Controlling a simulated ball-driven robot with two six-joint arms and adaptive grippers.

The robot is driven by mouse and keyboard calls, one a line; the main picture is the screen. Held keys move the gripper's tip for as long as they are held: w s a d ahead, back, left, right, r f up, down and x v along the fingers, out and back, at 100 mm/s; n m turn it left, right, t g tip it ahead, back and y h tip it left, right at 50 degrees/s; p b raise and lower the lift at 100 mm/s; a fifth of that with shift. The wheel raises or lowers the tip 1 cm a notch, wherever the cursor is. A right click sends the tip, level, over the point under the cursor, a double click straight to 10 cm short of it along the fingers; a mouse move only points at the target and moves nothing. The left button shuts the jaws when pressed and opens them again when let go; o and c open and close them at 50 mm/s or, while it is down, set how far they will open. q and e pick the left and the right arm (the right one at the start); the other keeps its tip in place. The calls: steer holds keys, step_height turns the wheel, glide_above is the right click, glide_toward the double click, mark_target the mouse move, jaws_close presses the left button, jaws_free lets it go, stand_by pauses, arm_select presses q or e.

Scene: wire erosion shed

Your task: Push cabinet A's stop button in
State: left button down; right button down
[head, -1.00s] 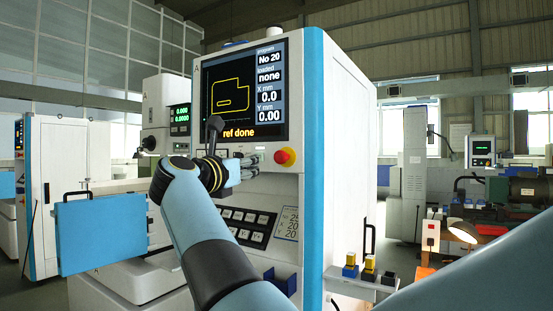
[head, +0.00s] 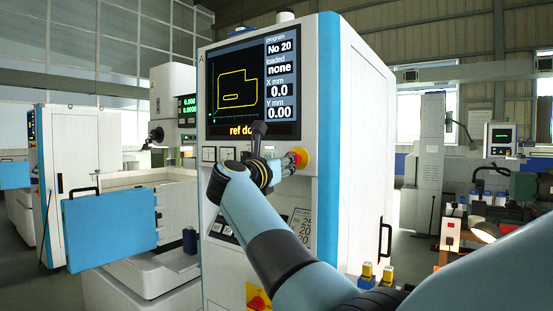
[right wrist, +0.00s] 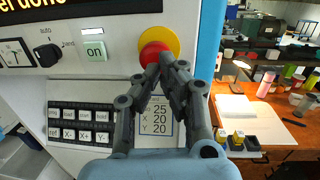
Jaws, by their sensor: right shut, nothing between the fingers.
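Cabinet A (head: 352,150) is the white and blue control cabinet with the screen and an "A" at its upper left. Its stop button (head: 301,155) is a red mushroom head on a yellow ring, right of the keys under the screen. It also shows in the right wrist view (right wrist: 152,53). My right gripper (head: 290,164) is shut and empty, with its fingertips at the button. In the right wrist view the fingertips (right wrist: 167,58) overlap the button's lower right edge. I cannot tell whether they touch it. My left gripper is not in view.
A keypad (right wrist: 82,126) lies below. A red and yellow switch (head: 258,298) is lower on the cabinet. A blue panel (head: 110,230) stands at left.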

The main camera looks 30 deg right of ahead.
steer(key=shift+w+d, duration=0.25)
steer(key=shift+d, duration=0.2)
steer(key=shift+w+d+r+b, duration=0.25)
steer(key=shift+d+r+b, duration=0.15)
steer(key=shift+d+b, duration=0.4)
